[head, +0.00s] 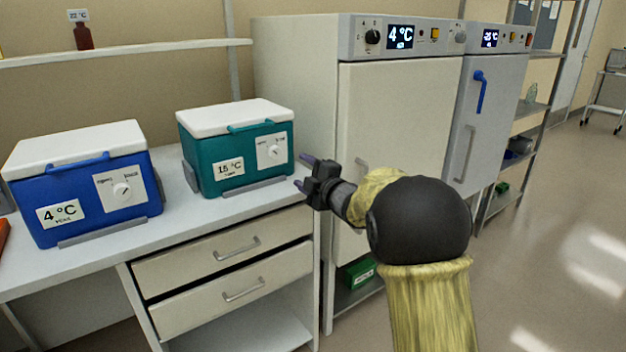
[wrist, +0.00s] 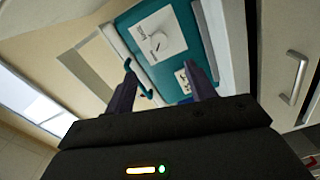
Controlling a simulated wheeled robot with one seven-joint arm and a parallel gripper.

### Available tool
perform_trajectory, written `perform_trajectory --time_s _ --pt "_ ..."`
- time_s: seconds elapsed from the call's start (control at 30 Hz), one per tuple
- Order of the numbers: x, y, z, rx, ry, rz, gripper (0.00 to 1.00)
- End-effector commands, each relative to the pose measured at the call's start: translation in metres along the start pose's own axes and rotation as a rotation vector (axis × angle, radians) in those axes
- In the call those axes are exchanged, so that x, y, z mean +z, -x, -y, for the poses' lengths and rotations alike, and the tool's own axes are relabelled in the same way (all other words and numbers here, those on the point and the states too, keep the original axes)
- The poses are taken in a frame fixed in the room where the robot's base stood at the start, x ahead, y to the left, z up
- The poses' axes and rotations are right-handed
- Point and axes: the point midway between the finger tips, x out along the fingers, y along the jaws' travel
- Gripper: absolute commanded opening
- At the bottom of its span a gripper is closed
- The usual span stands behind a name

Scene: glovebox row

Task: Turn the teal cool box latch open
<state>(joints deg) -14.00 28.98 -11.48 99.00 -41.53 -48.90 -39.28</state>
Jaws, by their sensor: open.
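The teal cool box (head: 234,151) stands on the bench with its white lid (head: 236,117) down and a 15 °C label on its front. Its latch is a round white dial with a small knob (head: 274,151) on the right of the front face; the dial also shows in the wrist view (wrist: 158,42). A teal handle (head: 250,127) sits at the lid's front edge. My gripper (head: 303,171) is open and empty, just right of the box and apart from it. In the wrist view its two fingers (wrist: 165,92) point toward the box front.
A blue cool box (head: 84,185) labelled 4 °C stands to the left on the same bench. Two drawers (head: 236,251) with handles are below. A tall white cabinet (head: 402,120) with a 4 °C display stands close on the right. Open floor lies at the far right.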

Motion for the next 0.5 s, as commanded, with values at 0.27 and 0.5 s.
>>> perform_trajectory --time_s 0.27,0.5 --pt "0.0 0.034 0.0 -0.001 0.0 0.001 0.55" --pt "0.0 0.037 0.0 0.0 0.0 0.0 0.55"
